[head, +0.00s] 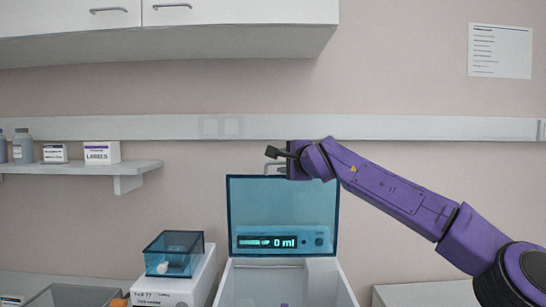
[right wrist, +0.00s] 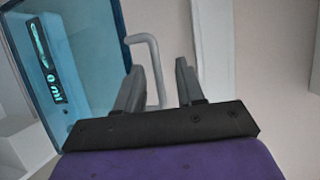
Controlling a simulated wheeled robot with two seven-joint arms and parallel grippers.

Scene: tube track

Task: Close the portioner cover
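The portioner (head: 230,283) is a white box with a see-through blue cover (head: 236,215). The cover stands raised and upright; through it I see a display reading 0 ml. A thin grey handle (head: 268,169) is at the cover's top edge, partly hidden by my right gripper (head: 275,153). In the right wrist view the cover (right wrist: 95,50) is at left. There my right gripper (right wrist: 160,80) has its fingers apart, and part of the bent handle (right wrist: 152,47) appears between them. Whether a finger touches it I cannot tell. My left gripper is not in view.
A small blue see-through box (head: 174,254) sits on a white unit (head: 200,285) left of the portioner. A wall shelf (head: 80,167) with bottles and label boxes is further left. A white surface (head: 425,293) is at lower right. Cupboards (head: 165,35) hang above.

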